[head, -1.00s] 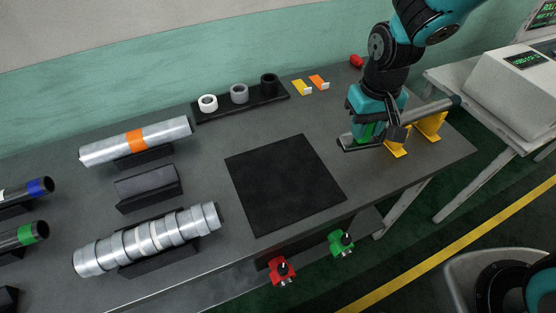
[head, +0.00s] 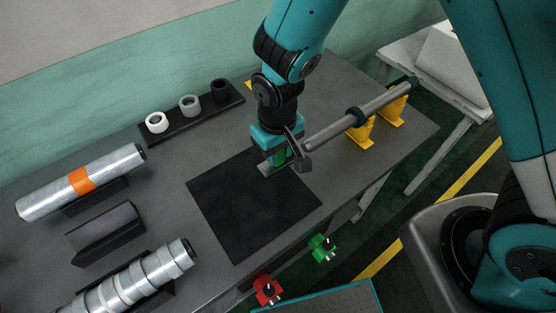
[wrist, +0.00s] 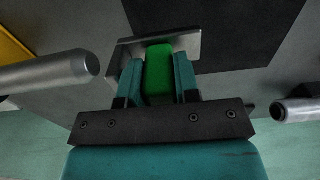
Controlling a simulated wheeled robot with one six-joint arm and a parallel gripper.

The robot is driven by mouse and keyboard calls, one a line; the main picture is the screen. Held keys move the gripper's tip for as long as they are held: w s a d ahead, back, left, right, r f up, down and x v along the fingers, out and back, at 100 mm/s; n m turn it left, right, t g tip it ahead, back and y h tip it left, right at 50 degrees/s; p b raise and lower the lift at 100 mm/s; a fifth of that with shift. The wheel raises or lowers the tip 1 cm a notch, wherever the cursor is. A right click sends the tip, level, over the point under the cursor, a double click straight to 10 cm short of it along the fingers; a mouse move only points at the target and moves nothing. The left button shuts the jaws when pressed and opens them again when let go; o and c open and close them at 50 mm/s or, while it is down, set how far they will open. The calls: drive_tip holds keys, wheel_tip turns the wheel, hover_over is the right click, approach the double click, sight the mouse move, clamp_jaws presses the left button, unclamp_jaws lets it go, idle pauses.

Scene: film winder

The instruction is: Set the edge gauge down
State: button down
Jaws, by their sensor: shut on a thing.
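The edge gauge has a green grip (head: 280,158) and a flat metal plate (head: 265,168). My gripper (head: 277,156) is shut on the green grip and points down over the far right part of the black mat (head: 240,215). In the wrist view the green grip (wrist: 158,75) sits between the two teal fingers, and the metal plate (wrist: 187,45) overlaps the edge of the mat (wrist: 230,25). I cannot tell whether the plate touches the surface or hangs just above it.
A grey bar (head: 350,118) on yellow stands (head: 361,134) is close to the right of my gripper. A black tray (head: 208,113) with three rings stands behind left. Film rolls (head: 85,180) lie at left. Most of the mat is bare.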

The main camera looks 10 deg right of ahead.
drive_tip(key=shift+f, duration=2.45)
drive_tip(key=shift+f, duration=0.1)
drive_tip(key=c, duration=0.8)
unclamp_jaws()
drive_tip(key=shift+c, duration=0.2)
